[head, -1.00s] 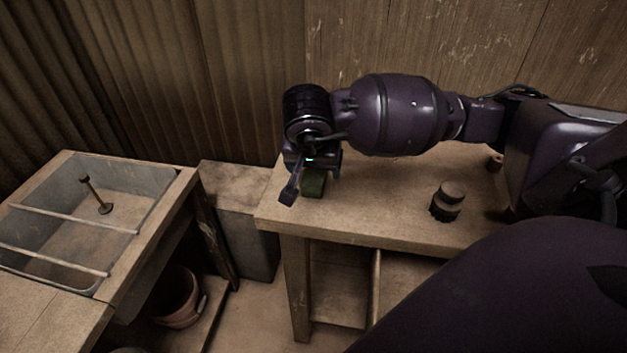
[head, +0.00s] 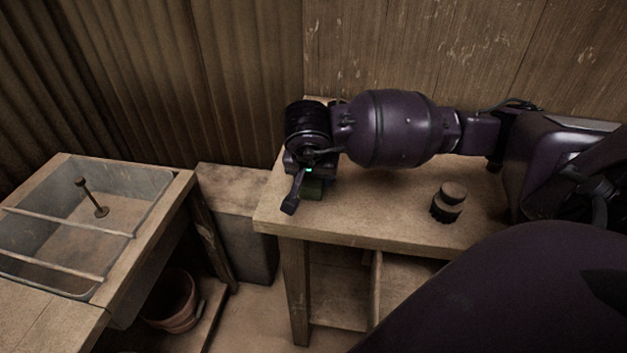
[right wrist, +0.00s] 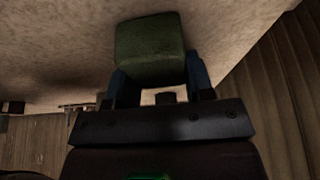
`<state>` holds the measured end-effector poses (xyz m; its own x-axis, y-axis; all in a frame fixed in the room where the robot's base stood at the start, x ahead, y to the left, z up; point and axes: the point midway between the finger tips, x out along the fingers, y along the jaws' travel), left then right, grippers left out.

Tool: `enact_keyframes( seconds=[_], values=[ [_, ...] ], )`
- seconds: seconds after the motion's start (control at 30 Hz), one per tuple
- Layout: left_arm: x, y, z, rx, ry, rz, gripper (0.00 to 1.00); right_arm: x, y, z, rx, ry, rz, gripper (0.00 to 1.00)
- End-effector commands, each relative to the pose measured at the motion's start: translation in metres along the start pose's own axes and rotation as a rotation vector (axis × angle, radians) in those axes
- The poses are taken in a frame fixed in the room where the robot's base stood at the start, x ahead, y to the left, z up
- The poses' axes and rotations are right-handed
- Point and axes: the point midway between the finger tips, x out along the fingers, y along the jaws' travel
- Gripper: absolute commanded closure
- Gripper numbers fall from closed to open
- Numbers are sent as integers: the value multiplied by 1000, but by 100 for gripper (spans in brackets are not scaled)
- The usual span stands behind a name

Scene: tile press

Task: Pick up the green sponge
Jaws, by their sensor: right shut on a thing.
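The green sponge (head: 314,189) is at the left end of the wooden table, mostly hidden under my right gripper (head: 302,196) in the head view. In the right wrist view the sponge (right wrist: 150,48) is a dark green block between the two blue-grey fingers of my right gripper (right wrist: 158,80). The gripper is shut on it. Whether the sponge is touching the table top cannot be told. My left gripper is not in view.
The wooden table (head: 380,222) also holds a dark round knobbed object (head: 448,202) to the right. A metal sink (head: 150,222) with rails across it stands at the left. A clay pot (head: 172,302) sits low between them. A corrugated wall is behind.

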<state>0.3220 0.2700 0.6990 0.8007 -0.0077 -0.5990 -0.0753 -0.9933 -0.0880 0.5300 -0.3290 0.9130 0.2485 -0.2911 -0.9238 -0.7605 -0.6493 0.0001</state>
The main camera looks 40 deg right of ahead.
Motion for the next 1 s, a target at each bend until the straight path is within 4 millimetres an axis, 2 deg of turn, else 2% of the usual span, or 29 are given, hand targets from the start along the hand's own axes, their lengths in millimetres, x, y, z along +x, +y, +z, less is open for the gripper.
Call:
enact_keyframes(
  seconds=[0.17, 0.37, 0.6, 0.8, 1.0],
  values=[
    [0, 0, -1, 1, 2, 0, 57, -3, 0, -1, 0, 1, -1, 78],
    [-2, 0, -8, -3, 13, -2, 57, -25, 0, -11, 1, 5, -3, 78],
    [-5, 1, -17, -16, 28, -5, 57, -81, -1, -34, 3, 8, -7, 78],
    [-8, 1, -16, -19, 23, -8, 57, -127, 0, -53, 2, 6, -5, 78],
    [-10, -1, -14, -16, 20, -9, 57, -162, 0, -67, 2, 4, -3, 78]
  ],
)
